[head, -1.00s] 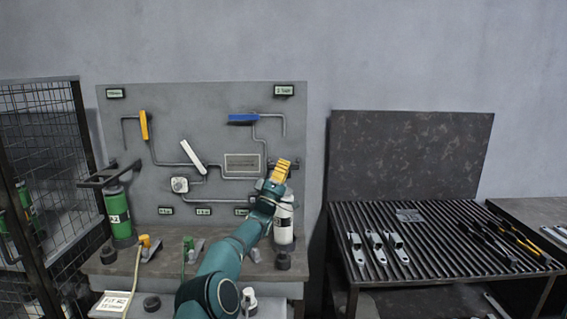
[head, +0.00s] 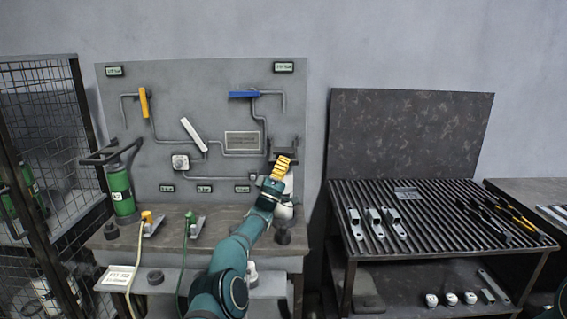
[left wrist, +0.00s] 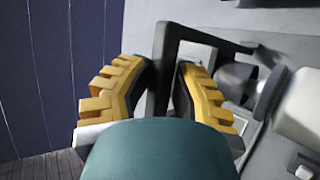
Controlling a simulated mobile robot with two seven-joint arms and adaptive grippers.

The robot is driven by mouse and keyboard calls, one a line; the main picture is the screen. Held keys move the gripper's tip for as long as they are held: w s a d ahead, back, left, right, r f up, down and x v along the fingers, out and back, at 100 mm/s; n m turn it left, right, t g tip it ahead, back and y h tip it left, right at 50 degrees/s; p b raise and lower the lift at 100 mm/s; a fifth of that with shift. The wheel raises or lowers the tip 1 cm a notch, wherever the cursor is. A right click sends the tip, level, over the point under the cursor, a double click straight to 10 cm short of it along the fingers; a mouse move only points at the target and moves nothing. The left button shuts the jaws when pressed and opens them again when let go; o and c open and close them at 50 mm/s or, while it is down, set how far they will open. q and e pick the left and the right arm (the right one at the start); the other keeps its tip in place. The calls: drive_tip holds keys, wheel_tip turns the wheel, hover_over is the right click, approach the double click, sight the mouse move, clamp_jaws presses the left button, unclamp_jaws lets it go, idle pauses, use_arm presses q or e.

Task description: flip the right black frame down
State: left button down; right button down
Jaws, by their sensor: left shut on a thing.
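The right black frame (head: 284,143) is on the right side of the grey board, above a white bottle (head: 286,211). My left gripper (head: 283,163) is at the frame's front, partly covering it and the bottle. In the left wrist view a dark bar of the frame (left wrist: 158,85) runs between the yellow fingers of my left gripper (left wrist: 162,85), which is shut on it. The frame's exact tilt is hard to tell. My right gripper is not in view.
The left black frame (head: 108,153) is above a green cylinder (head: 120,190). The board (head: 225,90) carries pipes and levers. A workbench (head: 165,232) is below. A slatted table (head: 450,240) with brackets stands right; a mesh cage (head: 45,110) stands left.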

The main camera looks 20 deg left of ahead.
use_arm(q)
drive_tip(key=shift+f+y, duration=0.15)
drive_tip(key=shift+y, duration=0.15)
drive_tip(key=c, duration=1.2)
unclamp_jaws()
drive_tip(key=o, duration=0.3)
drive_tip(key=shift+w+f, duration=0.1)
drive_tip(key=shift+w, duration=0.1)
drive_tip(key=shift+s, duration=0.1)
drive_tip(key=shift+a, duration=0.1)
drive_tip(key=v, duration=1.2)
